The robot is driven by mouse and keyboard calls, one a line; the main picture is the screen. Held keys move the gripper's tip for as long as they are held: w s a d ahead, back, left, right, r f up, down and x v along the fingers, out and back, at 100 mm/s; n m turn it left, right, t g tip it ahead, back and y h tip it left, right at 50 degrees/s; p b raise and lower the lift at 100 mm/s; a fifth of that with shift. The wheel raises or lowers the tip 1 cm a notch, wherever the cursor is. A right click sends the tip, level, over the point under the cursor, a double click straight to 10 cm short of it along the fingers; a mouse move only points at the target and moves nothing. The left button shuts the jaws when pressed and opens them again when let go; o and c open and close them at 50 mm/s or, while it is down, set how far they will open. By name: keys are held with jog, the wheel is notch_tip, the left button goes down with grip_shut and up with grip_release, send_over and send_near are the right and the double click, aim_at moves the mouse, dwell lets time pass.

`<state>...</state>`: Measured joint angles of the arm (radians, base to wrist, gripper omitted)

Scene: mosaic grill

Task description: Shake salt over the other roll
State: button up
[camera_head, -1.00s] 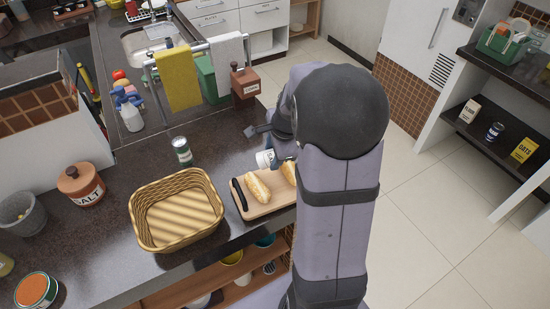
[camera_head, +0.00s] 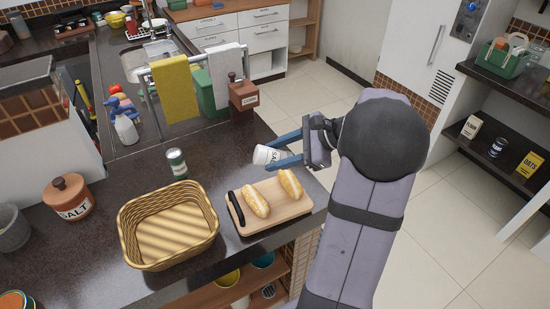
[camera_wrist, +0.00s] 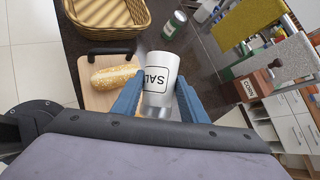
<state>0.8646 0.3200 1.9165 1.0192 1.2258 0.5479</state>
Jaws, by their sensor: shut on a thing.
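My gripper (camera_head: 282,151) is shut on a white salt shaker (camera_head: 266,155) with a grey metal top. It also shows between the blue fingers in the wrist view (camera_wrist: 157,82), its label upside down there. It is held tilted, above the counter just behind the board. Two bread rolls lie on the wooden board (camera_head: 270,210): a left roll (camera_head: 255,202) and a right roll (camera_head: 290,183). The shaker is behind the rolls, not clearly over either.
A wicker basket (camera_head: 128,226) stands left of the board. A green-labelled can (camera_head: 177,162) stands behind the basket. A lidded SALT jar (camera_head: 68,198) is at the far left. A brown CORN-like box (camera_head: 243,96) and towel rail stand behind. The counter behind the board is mostly clear.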

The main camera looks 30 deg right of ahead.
dwell(0.6)
jog(key=s+a+f+n+g+h+b, duration=0.1)
jog(key=s+a, duration=0.1)
jog(key=s+a+f+n+g+b, duration=0.1)
jog(key=s+a, duration=0.1)
jog(key=s+a+f+n+g+h, duration=0.1)
jog(key=s+a+f+n, duration=0.1)
jog(key=shift+h+b, duration=0.3)
jog(key=shift+b, duration=0.1)
jog(key=w+d+r+n+h+b, duration=0.1)
jog(key=r+h+b, duration=0.1)
jog(key=h, duration=0.2)
jog(key=w+r+n+g+h+b, duration=0.1)
jog(key=w+r+h+b, duration=0.1)
jog(key=h, duration=0.3)
jog(key=w+d+r+n+h+b, duration=0.1)
jog(key=w+r+h+b, duration=0.1)
jog(key=h, duration=0.3)
jog(key=shift+d+r+b, duration=0.3)
jog(key=shift+d+r, duration=0.05)
jog(key=shift+r, duration=0.55)
notch_tip(320, 180, up, 8)
jog(key=w+a+n+t+h+b, duration=0.1)
jog(key=w+a+n, duration=0.1)
jog(key=w+a, duration=0.1)
jog(key=shift+f+n+h, duration=0.2)
jog(key=shift+n+h, duration=0.1)
